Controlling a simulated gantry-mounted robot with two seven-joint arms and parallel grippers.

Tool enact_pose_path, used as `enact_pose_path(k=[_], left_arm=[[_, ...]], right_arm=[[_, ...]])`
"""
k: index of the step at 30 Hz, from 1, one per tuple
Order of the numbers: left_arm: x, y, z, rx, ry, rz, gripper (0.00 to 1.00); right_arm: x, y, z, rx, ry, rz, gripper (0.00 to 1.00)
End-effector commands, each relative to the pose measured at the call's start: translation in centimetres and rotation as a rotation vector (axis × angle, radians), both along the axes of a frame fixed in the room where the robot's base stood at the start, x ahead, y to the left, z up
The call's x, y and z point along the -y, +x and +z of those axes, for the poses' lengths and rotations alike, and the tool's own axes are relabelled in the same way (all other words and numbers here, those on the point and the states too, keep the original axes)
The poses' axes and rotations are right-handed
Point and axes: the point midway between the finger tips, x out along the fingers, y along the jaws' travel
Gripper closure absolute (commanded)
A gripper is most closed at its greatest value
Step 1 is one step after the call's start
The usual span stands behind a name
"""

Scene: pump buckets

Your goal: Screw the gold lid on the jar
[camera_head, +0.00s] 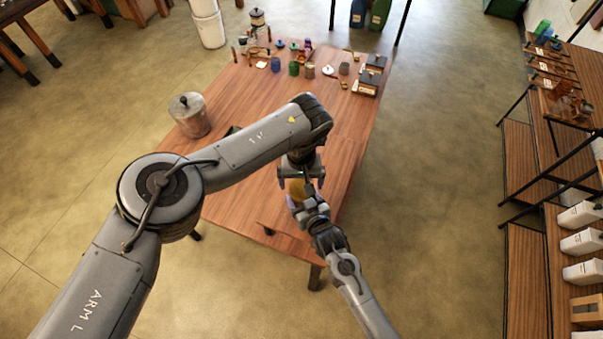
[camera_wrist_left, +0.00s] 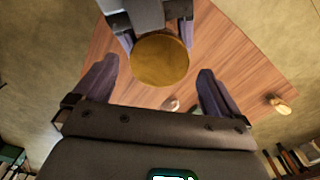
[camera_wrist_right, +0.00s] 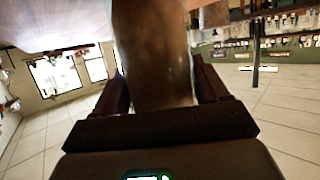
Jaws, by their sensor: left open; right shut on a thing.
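The round gold lid (camera_wrist_left: 160,60) faces my left wrist camera, and its gold edge shows in the head view (camera_head: 297,187). My left gripper (camera_head: 301,176) is open above it, pointing down. In the left wrist view its fingers are spread nearer the camera, with the lid beyond them and not gripped. My right gripper (camera_head: 304,205) is shut on the jar (camera_wrist_right: 155,50), a brownish, glassy body that rises between its fingers in the right wrist view. The lid sits over the jar's top and hides it in the left wrist view. I cannot tell how tightly it sits.
The wooden table (camera_head: 240,195) lies under both grippers, its near part mostly clear. A grey lidded canister (camera_head: 190,115) stands at its left. Several small jars and tools crowd the far end, with dark boxes (camera_head: 368,82) at the far right. Shelves (camera_head: 545,150) stand farther right.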

Motion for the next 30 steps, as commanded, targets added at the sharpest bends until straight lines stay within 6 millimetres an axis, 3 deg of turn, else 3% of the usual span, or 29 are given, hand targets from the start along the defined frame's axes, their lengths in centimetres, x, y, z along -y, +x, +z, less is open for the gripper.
enact_pose_path(k=[6,18,30], left_arm=[[0.0,0.0,-1.9,0.000,0.000,-0.001,0.02],[0.0,0.0,-2.3,0.000,0.000,-0.001,0.02],[0.0,0.0,-2.3,0.000,0.000,-0.001,0.59]], right_arm=[[0.0,0.0,-0.1,-0.002,-0.001,0.000,1.00],[0.0,0.0,-0.1,-0.002,-0.001,0.000,1.00],[0.0,0.0,-0.1,-0.001,0.000,0.000,1.00]])
